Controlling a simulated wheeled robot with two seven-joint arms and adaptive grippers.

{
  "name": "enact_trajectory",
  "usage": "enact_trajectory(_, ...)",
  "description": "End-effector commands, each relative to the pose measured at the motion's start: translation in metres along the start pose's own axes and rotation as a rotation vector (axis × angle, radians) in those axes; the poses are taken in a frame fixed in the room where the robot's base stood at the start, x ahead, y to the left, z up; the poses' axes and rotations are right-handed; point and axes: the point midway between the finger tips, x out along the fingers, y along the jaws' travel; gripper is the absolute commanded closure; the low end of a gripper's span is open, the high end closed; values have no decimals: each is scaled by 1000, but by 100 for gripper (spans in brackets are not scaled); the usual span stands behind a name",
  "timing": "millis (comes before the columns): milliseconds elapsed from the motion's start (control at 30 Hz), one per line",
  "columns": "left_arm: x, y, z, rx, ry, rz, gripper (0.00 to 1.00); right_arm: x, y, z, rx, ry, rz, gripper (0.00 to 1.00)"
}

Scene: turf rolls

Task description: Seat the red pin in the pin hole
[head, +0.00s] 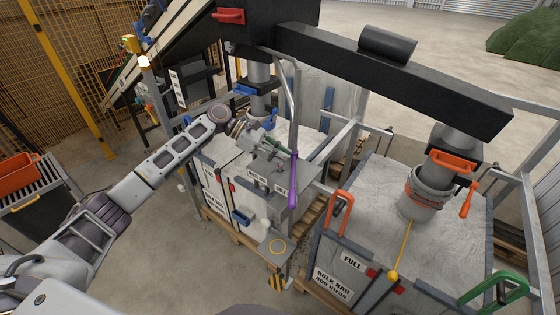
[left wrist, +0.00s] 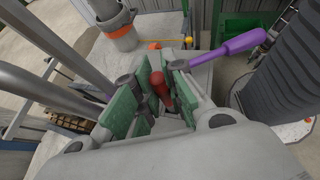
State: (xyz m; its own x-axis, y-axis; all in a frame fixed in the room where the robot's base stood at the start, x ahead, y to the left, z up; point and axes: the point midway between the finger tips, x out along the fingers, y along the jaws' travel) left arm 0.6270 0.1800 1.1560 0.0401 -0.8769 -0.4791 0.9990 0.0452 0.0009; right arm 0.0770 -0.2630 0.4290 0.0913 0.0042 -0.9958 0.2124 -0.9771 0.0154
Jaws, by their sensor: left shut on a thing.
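My left arm reaches in from the left in the head view, and its gripper (head: 262,128) is at the grey metal bracket below the left spout. In the left wrist view the gripper (left wrist: 156,98) has green finger pads on both sides of the red pin (left wrist: 161,90). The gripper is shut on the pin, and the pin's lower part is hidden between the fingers. A purple-handled lever (head: 292,182) stands close to the right of the gripper; it also shows in the left wrist view (left wrist: 243,42). I cannot make out the pin hole. My right gripper is not in view.
A white bulk bag (head: 214,185) on a pallet lies below the gripper. A second bag labelled FULL (head: 385,200) stands to the right under another spout. A black beam (head: 400,82) runs overhead, and metal posts are close by. Open floor (head: 150,225) lies at the left.

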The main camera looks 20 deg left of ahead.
Motion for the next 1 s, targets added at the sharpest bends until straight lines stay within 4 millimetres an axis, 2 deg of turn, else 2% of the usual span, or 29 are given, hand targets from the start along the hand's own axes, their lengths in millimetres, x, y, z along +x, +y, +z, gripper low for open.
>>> enact_trajectory(33, 4, 0, -7, -1, 0, 0, 100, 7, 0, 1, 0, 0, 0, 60)
enact_trajectory(233, 7, 0, -14, 0, 0, 0, 100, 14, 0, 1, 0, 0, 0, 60)
enact_trajectory(767, 8, 0, -15, -2, 0, 0, 100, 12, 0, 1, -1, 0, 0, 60)
enact_trajectory(800, 8, 0, -16, -1, 0, 0, 85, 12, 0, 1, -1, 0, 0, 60)
enact_trajectory(933, 9, 0, -16, -1, 1, 0, 68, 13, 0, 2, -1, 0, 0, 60)
enact_trajectory(1000, 9, 0, -16, -1, 1, 0, 66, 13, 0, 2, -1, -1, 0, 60)
